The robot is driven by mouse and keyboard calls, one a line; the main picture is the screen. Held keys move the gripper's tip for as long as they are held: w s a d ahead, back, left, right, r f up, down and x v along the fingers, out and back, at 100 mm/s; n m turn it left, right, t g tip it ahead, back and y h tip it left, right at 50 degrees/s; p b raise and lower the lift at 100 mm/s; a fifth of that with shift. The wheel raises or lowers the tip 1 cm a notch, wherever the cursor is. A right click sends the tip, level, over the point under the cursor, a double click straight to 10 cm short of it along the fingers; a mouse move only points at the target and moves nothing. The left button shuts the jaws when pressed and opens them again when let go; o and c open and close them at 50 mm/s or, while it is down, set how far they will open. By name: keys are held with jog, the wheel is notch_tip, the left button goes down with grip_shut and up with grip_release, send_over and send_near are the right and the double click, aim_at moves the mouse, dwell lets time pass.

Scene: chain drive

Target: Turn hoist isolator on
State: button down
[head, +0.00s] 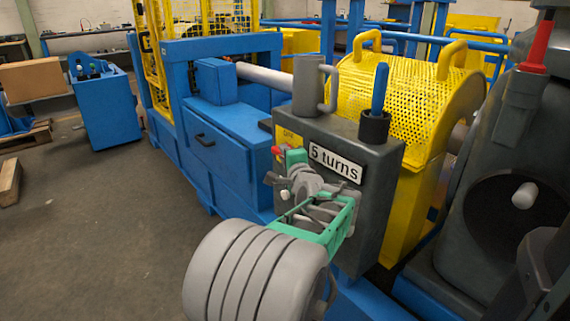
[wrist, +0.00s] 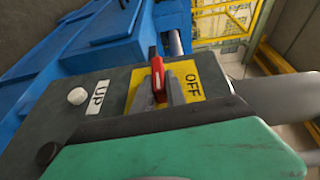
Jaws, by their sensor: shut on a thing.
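The hoist isolator is a red handle (wrist: 157,75) on a yellow plate (wrist: 190,80) in the wrist view. The word OFF is printed on the plate, to the right of the handle, and the handle's long axis points up the picture. My gripper (wrist: 168,92) has its grey fingers shut on the red handle, one on each side. The fingers hide the handle's base and part of the plate. In the head view my gripper (head: 290,165) is at the left face of a dark grey box (head: 345,215), and the yellow plate (head: 288,137) shows just above it.
A white button (wrist: 77,96) labelled UP and a black knob (wrist: 47,153) share the panel. A grey mug-like holder (head: 308,85) and a black cup (head: 374,127) with a blue handle stand on the box. A yellow mesh guard (head: 395,100) is behind.

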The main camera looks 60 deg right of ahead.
jog(key=shift+f+t+h+b, duration=0.15)
jog(key=shift+t+h+b, duration=0.15)
jog(key=shift+h+b, duration=0.15)
jog(key=c, duration=1.4)
grip_release()
jog(key=shift+o, duration=0.2)
jog(key=p+v, duration=0.2)
jog(key=v, duration=0.6)
jog(key=shift+d, duration=0.15)
